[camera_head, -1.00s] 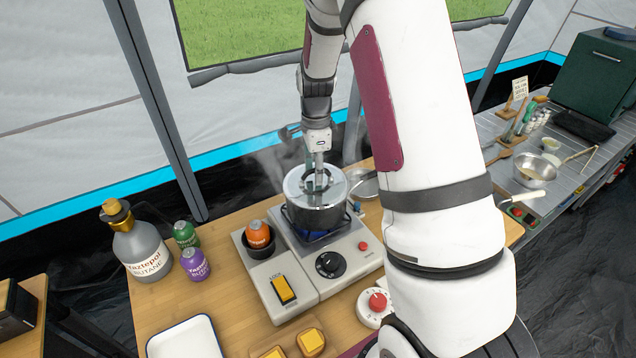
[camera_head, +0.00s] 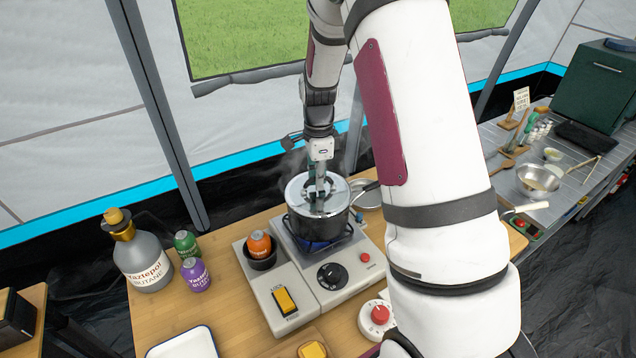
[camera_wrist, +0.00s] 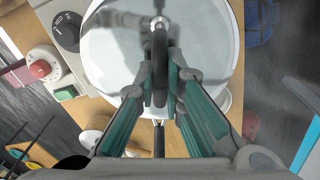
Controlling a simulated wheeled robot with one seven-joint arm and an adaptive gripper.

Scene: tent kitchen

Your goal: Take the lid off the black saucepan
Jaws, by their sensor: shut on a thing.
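The black saucepan (camera_head: 322,229) stands on the stove burner, its long handle pointing to the back right. Its shiny round lid (camera_head: 297,203) lies over its top and looks level. I cannot tell whether there is a thin gap beneath the lid. My gripper (camera_head: 319,190) reaches down from above and is shut on the lid's dark handle. In the wrist view, the lid (camera_wrist: 104,60) fills the upper middle, and the dark lid handle (camera_wrist: 160,45) sits between the fingers of my gripper (camera_wrist: 161,75). The pan's inside is hidden.
The stove (camera_head: 318,290) has a black knob and an orange can (camera_head: 259,245) in its side holder. A butane bottle (camera_head: 145,262), a green can (camera_head: 186,243) and a purple can (camera_head: 196,276) stand left. A red-knobbed timer (camera_head: 378,318) is at front right. Bare wood lies left of the stove.

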